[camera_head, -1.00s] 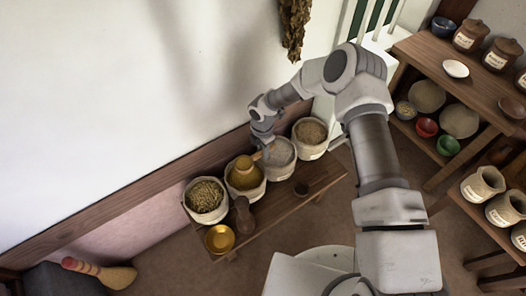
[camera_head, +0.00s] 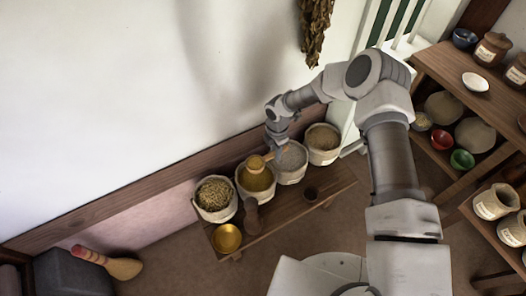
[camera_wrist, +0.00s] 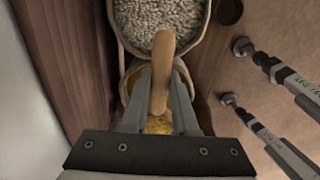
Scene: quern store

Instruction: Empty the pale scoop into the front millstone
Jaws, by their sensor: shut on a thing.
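The pale wooden scoop (camera_head: 256,163) is over the sack of yellow grain (camera_head: 244,190), second from the left on the low bench. My gripper (camera_wrist: 160,92) is shut on its handle (camera_wrist: 161,50); in the head view my gripper (camera_head: 274,149) is small and partly hidden. In the wrist view the handle points up over a sack of pale grey-brown grain (camera_wrist: 135,18), with yellow grain below, between and behind the fingers. I cannot see how full the scoop is. No millstone can be made out in either view.
Other open sacks flank it: a left one (camera_head: 216,214) and two right ones (camera_head: 292,178) (camera_head: 323,157). A yellow bowl (camera_head: 227,238), brown vessel (camera_head: 251,218) and dark cup (camera_head: 310,196) sit along the bench's front. A wall runs close behind; laden shelves (camera_head: 440,72) stand right.

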